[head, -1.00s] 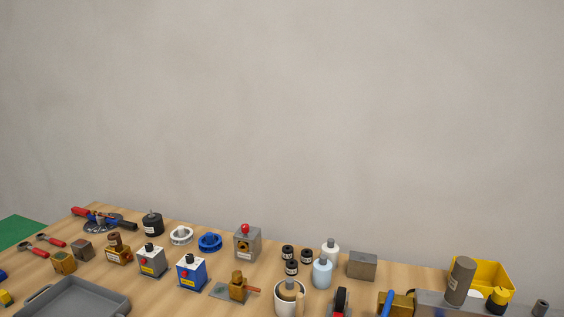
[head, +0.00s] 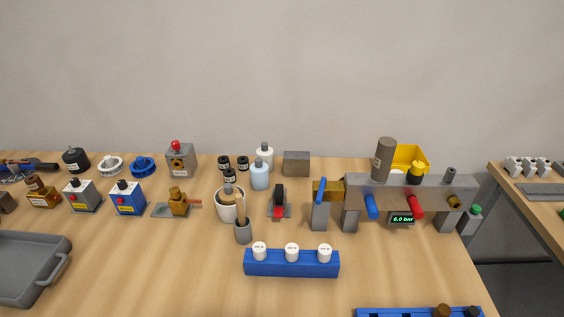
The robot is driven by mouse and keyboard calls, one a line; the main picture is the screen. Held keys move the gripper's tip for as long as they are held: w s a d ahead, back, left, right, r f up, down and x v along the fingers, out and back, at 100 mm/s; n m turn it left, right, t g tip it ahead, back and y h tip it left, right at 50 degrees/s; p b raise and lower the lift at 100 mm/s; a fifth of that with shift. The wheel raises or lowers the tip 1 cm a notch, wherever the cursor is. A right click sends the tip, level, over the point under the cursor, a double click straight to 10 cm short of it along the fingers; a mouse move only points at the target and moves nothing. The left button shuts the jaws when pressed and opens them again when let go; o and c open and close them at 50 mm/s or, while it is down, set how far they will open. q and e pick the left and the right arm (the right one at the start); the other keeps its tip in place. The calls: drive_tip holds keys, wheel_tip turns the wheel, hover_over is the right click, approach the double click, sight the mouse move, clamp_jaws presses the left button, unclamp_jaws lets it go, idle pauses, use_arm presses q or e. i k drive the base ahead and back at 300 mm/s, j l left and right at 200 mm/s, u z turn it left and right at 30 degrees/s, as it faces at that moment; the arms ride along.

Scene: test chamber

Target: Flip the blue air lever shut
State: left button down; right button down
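A grey manifold block (head: 408,190) stands on legs at the right of the wooden table. On its front are a blue handle (head: 371,207) and a red handle (head: 416,206), both slanting downward, and a brass fitting (head: 454,202). A brass valve (head: 334,190) at its left end carries another blue lever (head: 320,190), which stands nearly upright. I cannot tell which blue one is the air lever. A small display (head: 402,219) below the manifold reads about 6.0 bar. Neither of my grippers is in view.
The table's right edge is close by.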

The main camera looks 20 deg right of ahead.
sight(323, 182)
drive_tip(key=j, duration=0.6)
drive_tip(key=k+j+z, duration=0.1)
drive_tip(key=j, duration=0.5)
drive_tip(key=k+j, duration=0.1)
drive_tip(key=j, duration=0.45)
